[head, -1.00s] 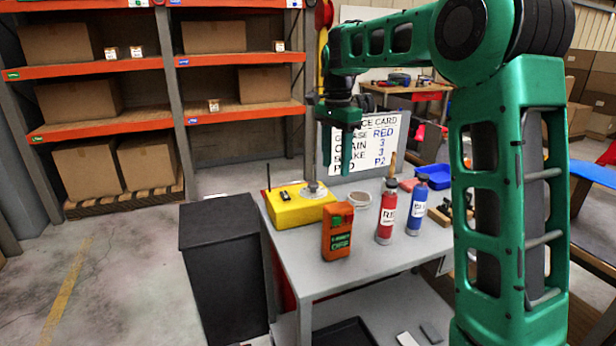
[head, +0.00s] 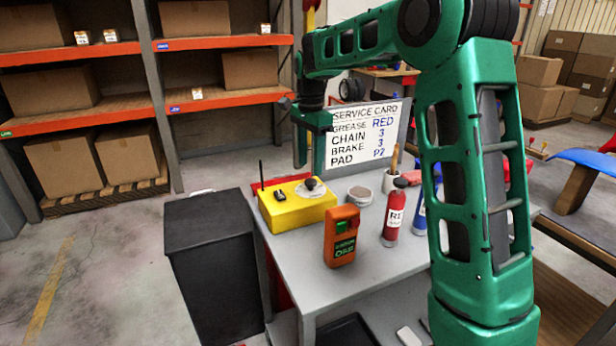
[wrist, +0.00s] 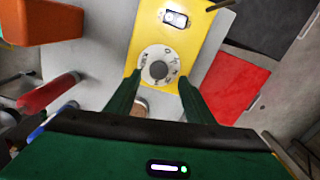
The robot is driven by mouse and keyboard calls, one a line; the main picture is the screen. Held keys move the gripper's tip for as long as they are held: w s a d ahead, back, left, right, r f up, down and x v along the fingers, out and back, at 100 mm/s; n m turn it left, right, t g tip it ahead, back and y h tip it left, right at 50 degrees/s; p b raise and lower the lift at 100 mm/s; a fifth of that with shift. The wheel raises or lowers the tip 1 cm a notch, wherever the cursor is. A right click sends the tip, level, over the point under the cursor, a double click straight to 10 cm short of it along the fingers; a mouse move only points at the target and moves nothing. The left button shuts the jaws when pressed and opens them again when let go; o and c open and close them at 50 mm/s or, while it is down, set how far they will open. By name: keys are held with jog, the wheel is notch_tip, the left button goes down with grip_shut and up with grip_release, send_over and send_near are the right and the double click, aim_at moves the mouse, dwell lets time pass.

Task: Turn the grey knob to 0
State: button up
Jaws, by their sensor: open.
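The grey knob (head: 311,184) stands on a round pale dial on top of the yellow box (head: 283,215), at the back left of the grey table. In the wrist view the knob (wrist: 158,69) is round, with small marks around it on the dial (wrist: 147,57); I cannot read its setting. My gripper (head: 309,160) is open and points down above the box. In the wrist view its fingertips (wrist: 158,78) appear on either side of the dial, with nothing between them but the knob below. I cannot tell the exact height gap.
An orange handheld device (head: 341,236), a round tin (head: 360,195) and a red bottle (head: 393,215) stand on the table. A service card board (head: 365,135) stands behind. A dark bin (head: 212,260) stands left.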

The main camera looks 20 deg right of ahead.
aim_at(310, 180)
jog(key=shift+f, duration=2.45)
jog(key=c, duration=1)
